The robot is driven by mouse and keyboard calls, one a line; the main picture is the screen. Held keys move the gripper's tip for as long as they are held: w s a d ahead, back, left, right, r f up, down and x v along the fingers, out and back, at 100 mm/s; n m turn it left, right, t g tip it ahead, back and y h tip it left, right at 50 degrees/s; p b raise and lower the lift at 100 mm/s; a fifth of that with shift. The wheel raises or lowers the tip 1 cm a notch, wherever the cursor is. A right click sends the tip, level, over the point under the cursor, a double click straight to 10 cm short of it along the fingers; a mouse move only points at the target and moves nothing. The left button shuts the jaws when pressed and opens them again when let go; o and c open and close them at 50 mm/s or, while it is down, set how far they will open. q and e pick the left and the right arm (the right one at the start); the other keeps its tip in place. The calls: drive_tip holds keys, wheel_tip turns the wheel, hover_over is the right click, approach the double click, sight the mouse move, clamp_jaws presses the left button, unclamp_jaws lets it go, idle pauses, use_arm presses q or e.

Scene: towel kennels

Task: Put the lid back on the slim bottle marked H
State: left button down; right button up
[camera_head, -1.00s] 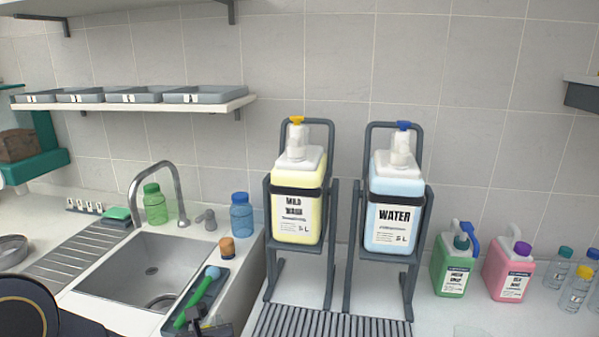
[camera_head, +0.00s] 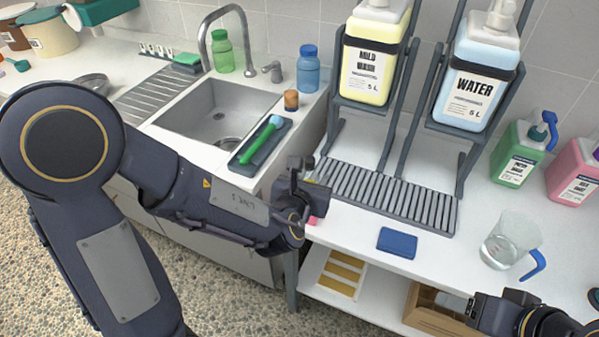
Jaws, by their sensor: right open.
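No slim bottle marked H can be made out in the head view now, and no loose lid can be identified for certain. My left gripper (camera_head: 310,198) is over the front edge of the counter, left of the blue sponge. A small pink spot shows just below it; I cannot tell what it is or whether the jaws hold anything. My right gripper (camera_head: 476,310) is at the bottom right, in front of the counter edge and below the clear jug (camera_head: 508,240). It is open, and nothing shows between its fingers.
A blue sponge (camera_head: 397,242) lies before the slatted rack (camera_head: 385,195) and the mild wash (camera_head: 368,65) and water (camera_head: 473,80) dispensers. Green (camera_head: 517,158) and pink (camera_head: 574,175) jugs stand right. The sink (camera_head: 215,112) is left. A wooden crate (camera_head: 438,318) sits below the counter.

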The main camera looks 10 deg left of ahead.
drive_tip(key=shift+c, duration=0.2)
